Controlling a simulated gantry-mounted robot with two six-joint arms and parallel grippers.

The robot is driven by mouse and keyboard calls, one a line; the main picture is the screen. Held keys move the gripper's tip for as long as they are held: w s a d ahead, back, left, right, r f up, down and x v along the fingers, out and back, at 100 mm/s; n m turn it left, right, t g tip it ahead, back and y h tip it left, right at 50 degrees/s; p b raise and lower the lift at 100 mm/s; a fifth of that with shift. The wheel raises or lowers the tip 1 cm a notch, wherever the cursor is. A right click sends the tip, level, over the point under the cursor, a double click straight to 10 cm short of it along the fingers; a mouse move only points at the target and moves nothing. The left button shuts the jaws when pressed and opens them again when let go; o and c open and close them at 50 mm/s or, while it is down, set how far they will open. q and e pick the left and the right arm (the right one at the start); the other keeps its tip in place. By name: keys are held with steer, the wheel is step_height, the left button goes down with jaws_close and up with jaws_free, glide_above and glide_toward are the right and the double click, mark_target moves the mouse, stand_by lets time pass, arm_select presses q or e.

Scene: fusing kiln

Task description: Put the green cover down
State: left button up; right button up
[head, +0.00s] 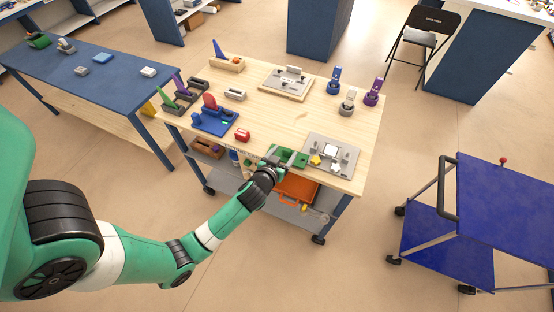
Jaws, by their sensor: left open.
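The green cover (293,156) lies at the front edge of the wooden table (262,110), left of a grey plate. My left gripper (280,161) is at the cover's near left side, with its fingers over or beside the cover. The fingers are open; whether they touch the cover is too small to tell. The wrist hides part of the table edge. My right gripper is not in view.
A grey plate (346,149) with small parts stands right of the cover. A red block (242,135) and a blue fixture (214,121) stand to the left. An orange bin (297,189) is below. Bare wood lies behind the cover.

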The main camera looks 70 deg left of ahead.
arm_select(q)
steer(key=p+v, duration=0.1)
steer(key=v, duration=0.7)
steer(key=shift+s+d, duration=0.1)
steer(key=shift+s, duration=0.05)
